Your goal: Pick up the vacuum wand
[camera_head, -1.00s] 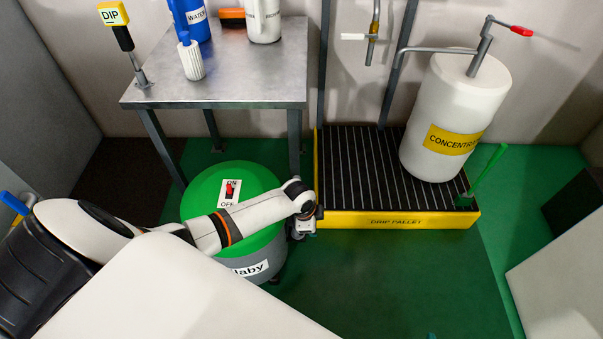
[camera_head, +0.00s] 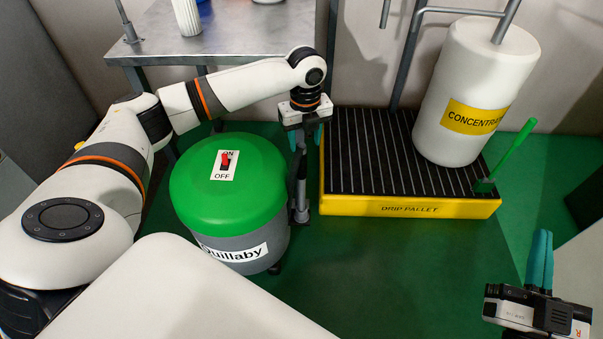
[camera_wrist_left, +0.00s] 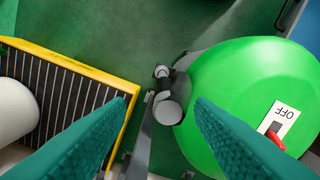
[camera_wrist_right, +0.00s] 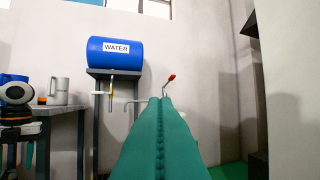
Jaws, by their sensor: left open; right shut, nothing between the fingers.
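The vacuum wand (camera_head: 301,185) is a grey upright tube at the right side of the vacuum (camera_head: 228,185), a grey drum with a green lid and a red ON/OFF switch. In the left wrist view the wand's top (camera_wrist_left: 168,112) shows end-on between the fingertips, beside the green lid (camera_wrist_left: 235,90). My left gripper (camera_head: 306,138) is open and points down over the top of the wand. Whether the fingers reach around it is unclear. My right gripper (camera_head: 542,238) is shut and empty at lower right, fingers up, far from the wand.
The yellow drip pallet (camera_head: 410,207) is just right of the wand and bears the white concentrate drum (camera_head: 470,85). A green-handled tool (camera_head: 515,150) leans at the pallet's right corner. A metal table (camera_head: 230,38) stands behind the vacuum. Green floor (camera_head: 390,265) in front is clear.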

